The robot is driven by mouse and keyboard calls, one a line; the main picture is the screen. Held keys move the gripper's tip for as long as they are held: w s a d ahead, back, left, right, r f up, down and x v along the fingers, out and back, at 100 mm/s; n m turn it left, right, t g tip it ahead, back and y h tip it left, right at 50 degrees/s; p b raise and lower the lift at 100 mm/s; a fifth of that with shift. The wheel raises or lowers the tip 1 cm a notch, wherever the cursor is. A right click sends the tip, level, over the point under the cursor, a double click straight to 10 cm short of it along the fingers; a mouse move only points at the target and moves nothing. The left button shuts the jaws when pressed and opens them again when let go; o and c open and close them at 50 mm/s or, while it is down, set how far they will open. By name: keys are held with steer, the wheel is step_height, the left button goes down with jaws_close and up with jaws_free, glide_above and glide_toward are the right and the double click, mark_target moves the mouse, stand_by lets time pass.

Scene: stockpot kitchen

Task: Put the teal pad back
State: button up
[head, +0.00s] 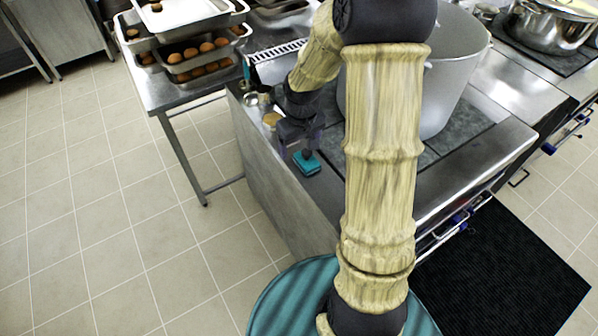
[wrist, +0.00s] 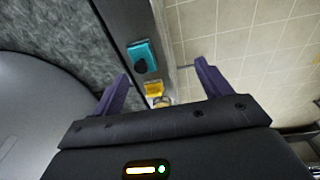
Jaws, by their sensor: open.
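The teal pad (head: 308,164) lies on the metal counter near its left edge. It has a dark knob on top, seen in the wrist view, where the pad (wrist: 148,52) shows beyond my fingertips, nearer the left finger. My gripper (head: 300,146) is above the counter, close to the pad in the head view. In the wrist view the two purple fingers of my gripper (wrist: 163,71) are spread wide with nothing held between them. I cannot tell the exact height of the fingers above the pad.
A yellow item (head: 271,118) and a small metal cup (head: 251,99) stand behind the pad on the counter strip. A large grey stockpot (head: 450,88) stands on the dark cooktop to the right. Trays of round brown food (head: 192,50) sit on a table at upper left.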

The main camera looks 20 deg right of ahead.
steer(key=s+a+r+m, duration=0.1)
steer(key=s+a+r, duration=0.1)
steer(key=s, duration=0.5)
steer(key=s+a+r+t, duration=0.1)
steer(key=s+a+r, duration=0.2)
steer(key=s, duration=0.4)
steer(key=shift+a+m, duration=0.4)
steer(key=shift+a, duration=0.05)
steer(key=shift+r, duration=0.1)
